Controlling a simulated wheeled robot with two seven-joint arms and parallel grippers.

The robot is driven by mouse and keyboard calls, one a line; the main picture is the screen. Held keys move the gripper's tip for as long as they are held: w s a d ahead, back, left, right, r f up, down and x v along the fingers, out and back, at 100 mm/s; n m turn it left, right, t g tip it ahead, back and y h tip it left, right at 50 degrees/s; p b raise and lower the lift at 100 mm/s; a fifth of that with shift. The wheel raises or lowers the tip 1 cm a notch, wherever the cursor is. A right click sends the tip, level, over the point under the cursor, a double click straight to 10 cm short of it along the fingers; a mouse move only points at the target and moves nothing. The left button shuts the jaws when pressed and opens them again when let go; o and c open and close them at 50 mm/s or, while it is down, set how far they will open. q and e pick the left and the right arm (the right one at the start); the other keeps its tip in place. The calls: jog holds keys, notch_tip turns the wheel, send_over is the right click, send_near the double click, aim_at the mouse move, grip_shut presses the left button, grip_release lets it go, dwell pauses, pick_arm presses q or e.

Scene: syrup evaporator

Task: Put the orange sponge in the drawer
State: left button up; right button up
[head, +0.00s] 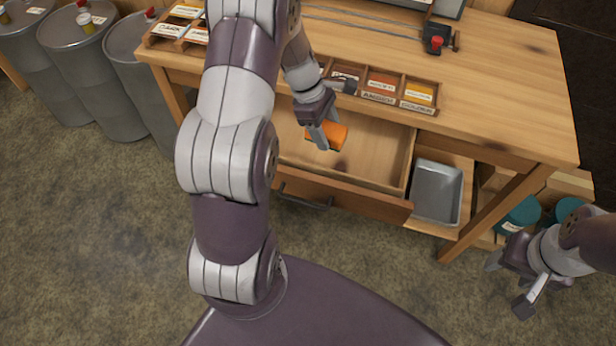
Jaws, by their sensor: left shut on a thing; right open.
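The orange sponge (333,133) is in my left gripper (325,136), which is shut on it. The gripper points down over the open wooden drawer (370,160), and the sponge shows against the drawer's inside. I cannot tell whether the sponge touches the drawer floor. The drawer is pulled out under the bench, and its front with a dark handle (305,200) faces me. My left arm hides part of the drawer's left side. My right gripper (507,286) is open and empty at the lower right, away from the drawer.
The wooden bench (490,80) carries labelled sample boxes (383,84) along its front edge, close to my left wrist. A metal tray (437,190) sits on the shelf right of the drawer. Grey drums (85,75) stand at left. Teal containers (520,215) are near my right gripper.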

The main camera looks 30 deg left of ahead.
pick_arm(q)
jog(key=shift+s+a+f+n, duration=0.1)
jog(key=shift+a+f+n, duration=0.2)
jog(key=shift+f, duration=0.3)
jog(key=shift+a+f+n, duration=0.3)
jog(key=shift+f, duration=0.25)
send_over(325, 163)
jog(key=a, duration=0.1)
notch_tip(325, 163, down, 5)
jog(key=shift+a+r, duration=0.15)
jog(key=f, duration=0.3)
jog(key=shift+s+f+b, duration=0.25)
jog(key=shift+f+b, duration=0.05)
jog(key=shift+w+f, duration=0.15)
jog(key=shift+f, duration=0.15)
jog(key=o, duration=0.8)
pick_arm(e)
jog(key=f, duration=0.2)
jog(key=shift+w+f, duration=0.2)
jog(key=shift+f, duration=0.1)
